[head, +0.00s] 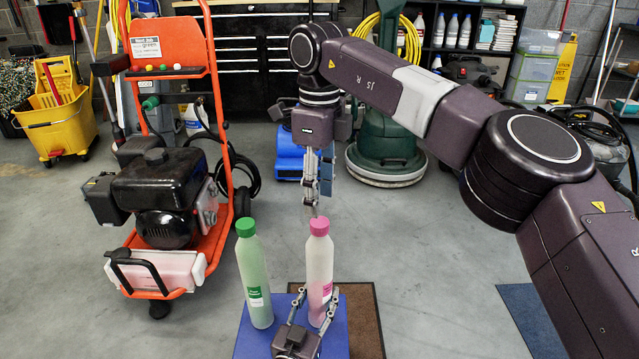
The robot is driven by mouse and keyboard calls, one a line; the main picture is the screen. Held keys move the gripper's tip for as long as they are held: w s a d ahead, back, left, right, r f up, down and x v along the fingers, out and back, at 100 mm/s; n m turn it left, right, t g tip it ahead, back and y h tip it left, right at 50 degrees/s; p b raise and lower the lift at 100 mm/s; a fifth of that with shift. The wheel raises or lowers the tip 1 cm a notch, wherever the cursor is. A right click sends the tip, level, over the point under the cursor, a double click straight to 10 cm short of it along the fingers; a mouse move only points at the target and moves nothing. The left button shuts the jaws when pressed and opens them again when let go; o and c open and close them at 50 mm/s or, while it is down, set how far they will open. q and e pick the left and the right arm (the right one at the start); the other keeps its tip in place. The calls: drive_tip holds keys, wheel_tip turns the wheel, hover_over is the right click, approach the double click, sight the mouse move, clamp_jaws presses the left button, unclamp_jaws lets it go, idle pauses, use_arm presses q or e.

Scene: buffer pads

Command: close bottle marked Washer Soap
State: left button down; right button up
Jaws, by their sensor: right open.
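A white and pink bottle (319,268) with a pink cap (320,227) stands upright on a blue pad (340,345). Its label is too small to read. A green bottle (253,275) with a green cap and a green label stands upright to its left. My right gripper (315,208) points down just above the pink cap, open; its fingers are seen nearly edge-on, and contact with the cap cannot be told. My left gripper (315,302), at the bottom edge, has its fingers on both sides of the pink-capped bottle's lower part and appears shut on it.
A brown mat (367,318) lies beside the blue pad, and a dark blue mat (535,310) lies at right. An orange machine (165,200) stands at left, and a green floor machine (385,150) behind. Grey floor (440,270) is clear between.

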sight(320, 222)
wheel_tip(320, 222, down, 6)
drive_tip(key=shift+r, duration=0.1)
idle(0.4)
clamp_jaws()
drive_tip(key=shift+o, duration=0.9)
unclamp_jaws()
wheel_tip(320, 222, up, 12)
